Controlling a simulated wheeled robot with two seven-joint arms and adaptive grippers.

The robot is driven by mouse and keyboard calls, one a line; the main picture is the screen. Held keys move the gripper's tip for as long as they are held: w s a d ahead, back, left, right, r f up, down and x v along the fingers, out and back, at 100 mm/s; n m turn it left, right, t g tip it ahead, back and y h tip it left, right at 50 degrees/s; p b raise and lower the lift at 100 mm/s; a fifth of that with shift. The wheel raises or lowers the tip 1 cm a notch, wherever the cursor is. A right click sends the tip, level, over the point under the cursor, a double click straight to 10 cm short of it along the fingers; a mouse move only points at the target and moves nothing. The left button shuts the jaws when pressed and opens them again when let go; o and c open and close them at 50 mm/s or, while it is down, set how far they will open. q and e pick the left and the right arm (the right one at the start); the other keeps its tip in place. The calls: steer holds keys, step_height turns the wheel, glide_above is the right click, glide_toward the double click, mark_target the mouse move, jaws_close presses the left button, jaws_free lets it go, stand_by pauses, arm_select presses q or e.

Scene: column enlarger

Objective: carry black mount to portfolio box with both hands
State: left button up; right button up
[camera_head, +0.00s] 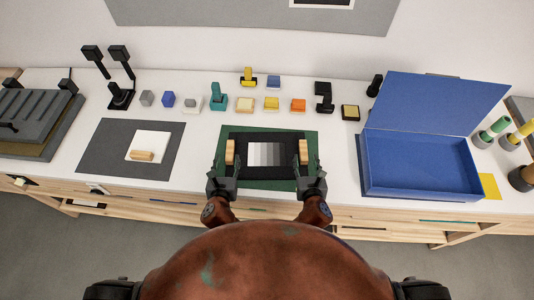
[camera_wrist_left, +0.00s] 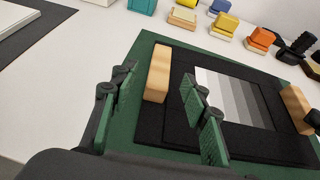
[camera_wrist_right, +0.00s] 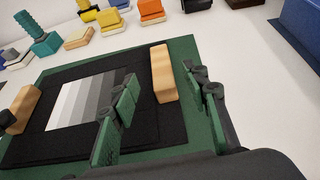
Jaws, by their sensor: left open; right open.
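The black mount (camera_head: 268,174) lies flat on a green mat (camera_head: 312,146) at the middle of the table, with a grey-step print in its centre. It has a wooden block handle at its left (camera_head: 230,152) and one at its right (camera_head: 303,152). My left gripper (camera_head: 222,175) is open, its fingers on either side of the left handle in the left wrist view. My right gripper (camera_head: 314,175) is open, its fingers on either side of the right handle in the right wrist view. The open blue portfolio box (camera_head: 420,165) stands to the right, its lid leaning back.
A row of small coloured blocks and stamps, including a teal one (camera_head: 218,97), stands behind the mat. A grey board (camera_head: 105,150) with a white card lies to the left. A narrow white strip of table separates mat and box.

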mark_target(229, 151)
arm_select(q)
steer(key=shift+x, duration=3.5)
arm_select(e)
steer(key=shift+x, duration=3.45)
arm_select(q)
steer(key=shift+c, duration=0.4)
arm_select(e)
steer(key=shift+c, duration=0.4)
arm_select(q)
jaws_close()
arm_select(e)
jaws_close()
